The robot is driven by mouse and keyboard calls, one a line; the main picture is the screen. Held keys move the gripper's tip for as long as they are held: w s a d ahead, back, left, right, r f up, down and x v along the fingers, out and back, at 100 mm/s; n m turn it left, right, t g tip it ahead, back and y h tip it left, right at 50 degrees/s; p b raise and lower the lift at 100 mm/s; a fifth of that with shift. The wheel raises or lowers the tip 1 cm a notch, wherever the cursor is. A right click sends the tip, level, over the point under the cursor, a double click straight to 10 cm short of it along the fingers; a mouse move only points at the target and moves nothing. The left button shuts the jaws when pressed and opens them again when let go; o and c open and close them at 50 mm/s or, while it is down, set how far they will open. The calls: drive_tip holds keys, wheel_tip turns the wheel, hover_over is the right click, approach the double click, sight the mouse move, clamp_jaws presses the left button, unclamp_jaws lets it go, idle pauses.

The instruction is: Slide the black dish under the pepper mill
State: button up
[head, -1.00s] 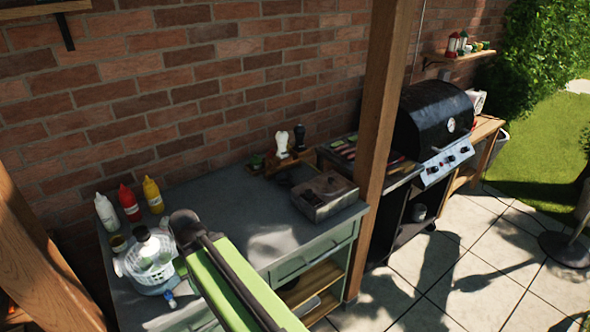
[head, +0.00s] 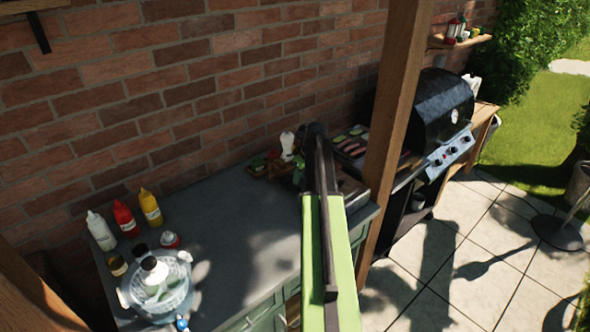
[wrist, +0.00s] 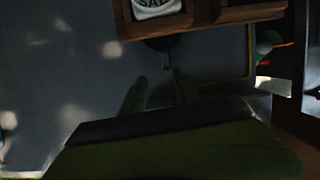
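In the wrist view my gripper (wrist: 160,88) has its two green fingers apart with nothing between them. Just ahead of them is a dark rounded thing with a short handle-like part (wrist: 166,58), probably the black dish. Its far side is hidden by a wooden rack (wrist: 210,17) holding a salt container (wrist: 155,8). In the head view the white mill (head: 287,145) stands at the back of the counter. My raised arm covers the place beside it, so the pepper mill and the black dish are hidden there.
The grey counter (head: 225,225) is clear in the middle. At left are white (head: 101,231), red (head: 126,219) and yellow (head: 151,208) bottles and a clear bowl (head: 158,290). A wooden post (head: 395,120) and a black grill (head: 430,105) stand at right.

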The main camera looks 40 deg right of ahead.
sight(299, 188)
drive_tip(key=shift+m, duration=0.4)
drive_tip(key=b+x, duration=0.5)
drive_tip(key=x, duration=0.1)
drive_tip(key=d+b+x, duration=0.1)
drive_tip(key=b+x, duration=0.2)
drive_tip(key=shift+s+d+b, duration=0.1)
drive_tip(key=shift+b, duration=0.25)
drive_tip(key=shift+r, duration=0.1)
clamp_jaws()
drive_tip(key=shift+s+d, duration=0.2)
drive_tip(key=shift+d, duration=2.15)
drive_tip(key=shift+s+d, duration=0.2)
drive_tip(key=shift+d, duration=2.15)
